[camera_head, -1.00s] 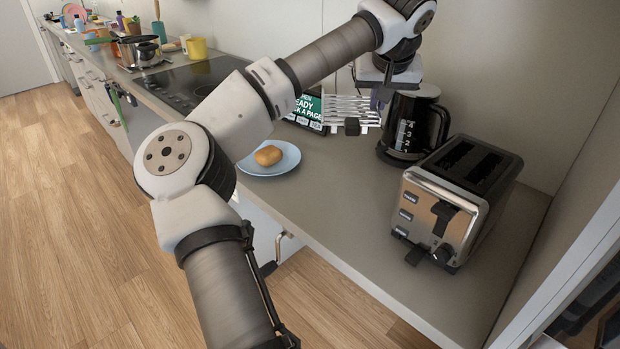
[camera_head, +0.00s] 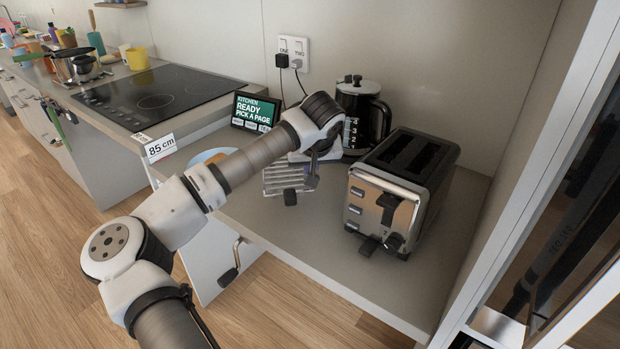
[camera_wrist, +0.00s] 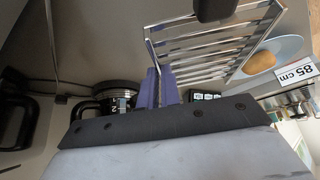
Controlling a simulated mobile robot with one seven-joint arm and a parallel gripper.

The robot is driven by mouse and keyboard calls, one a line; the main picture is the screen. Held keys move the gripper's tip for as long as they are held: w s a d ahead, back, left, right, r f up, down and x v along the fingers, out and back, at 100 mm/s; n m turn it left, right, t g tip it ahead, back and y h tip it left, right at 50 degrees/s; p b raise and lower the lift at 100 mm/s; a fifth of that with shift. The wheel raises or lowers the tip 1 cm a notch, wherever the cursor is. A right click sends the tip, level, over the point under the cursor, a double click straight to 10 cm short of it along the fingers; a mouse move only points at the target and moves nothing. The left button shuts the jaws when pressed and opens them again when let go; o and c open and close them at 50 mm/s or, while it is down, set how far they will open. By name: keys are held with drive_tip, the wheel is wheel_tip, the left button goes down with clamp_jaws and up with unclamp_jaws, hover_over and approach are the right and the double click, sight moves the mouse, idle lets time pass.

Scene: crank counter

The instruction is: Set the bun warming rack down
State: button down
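The bun warming rack (camera_head: 285,178) is a set of silver wire bars with a black knob, left of the toaster (camera_head: 402,185). My gripper (camera_head: 312,172) is at its right end, partly hidden by my wrist in the head view. In the wrist view the two purple fingers (camera_wrist: 159,88) are close together on the near end of the rack (camera_wrist: 215,45), with its bars reaching away up and right. The rack is level and low over the counter (camera_head: 300,240); I cannot tell whether it touches.
The black coffee pot (camera_head: 362,115) stands behind the rack. A blue plate (camera_head: 210,156) is left, partly hidden by my arm; a bun (camera_wrist: 260,62) lies on it in the wrist view. A tablet (camera_head: 255,112) stands behind. The counter in front of the rack is clear.

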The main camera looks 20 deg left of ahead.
wheel_tip(320, 180, down, 4)
drive_tip(key=shift+r+p, duration=0.15)
drive_tip(key=shift+p, duration=0.2)
drive_tip(key=shift+f, duration=0.25)
drive_tip(key=shift+f+b, duration=0.15)
drive_tip(key=shift+b, duration=0.2)
drive_tip(key=c, duration=1.6)
unclamp_jaws()
drive_tip(key=shift+r, duration=0.25)
drive_tip(key=shift+s+r+p, duration=0.1)
drive_tip(key=shift+r+p, duration=0.05)
drive_tip(key=shift+p, duration=0.15)
drive_tip(key=b+v, duration=0.2)
drive_tip(key=v, duration=0.9)
drive_tip(key=shift+r+b, duration=0.3)
drive_tip(key=shift+r, duration=0.05)
drive_tip(key=shift+s, duration=0.15)
